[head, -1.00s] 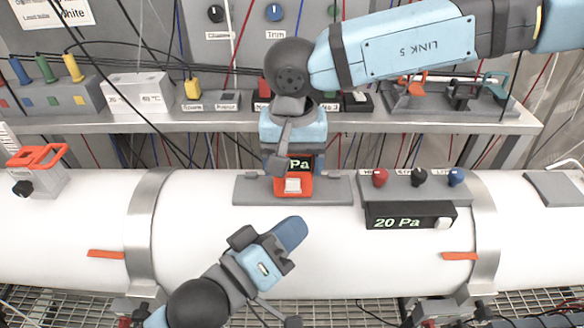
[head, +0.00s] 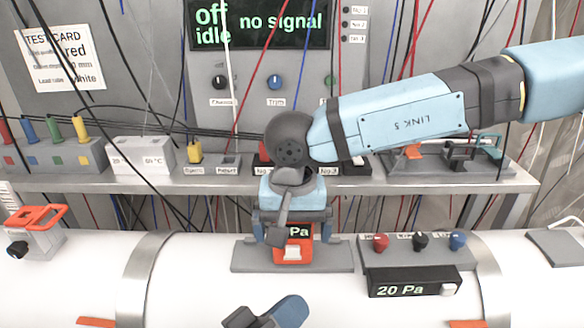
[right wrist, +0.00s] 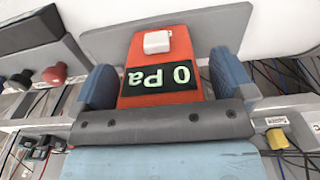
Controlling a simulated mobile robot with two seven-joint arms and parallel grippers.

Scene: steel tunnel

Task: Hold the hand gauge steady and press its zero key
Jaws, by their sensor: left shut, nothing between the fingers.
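The orange hand gauge (head: 294,252) stands on a grey plate (head: 245,258) on top of the white pipe. Its dark display shows "Pa" in the head view, partly hidden by my right wrist. In the right wrist view the gauge (right wrist: 160,75) shows "0 Pa" upside down, with its white zero key (right wrist: 157,41) clear of the fingers. My right gripper (right wrist: 165,72) is open, one blue finger on each side of the gauge, with a gap at least on the right side. My left gripper (head: 290,309) is shut and empty, below the gauge at the bottom edge.
A dark box reading "20 Pa" (head: 410,285) sits right of the gauge, below a panel with red, black and blue knobs (head: 420,242). An orange clamp (head: 38,220) is at far left. A shelf (head: 120,184) with blocks runs behind. The wall screen (head: 262,22) reads "off idle no signal".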

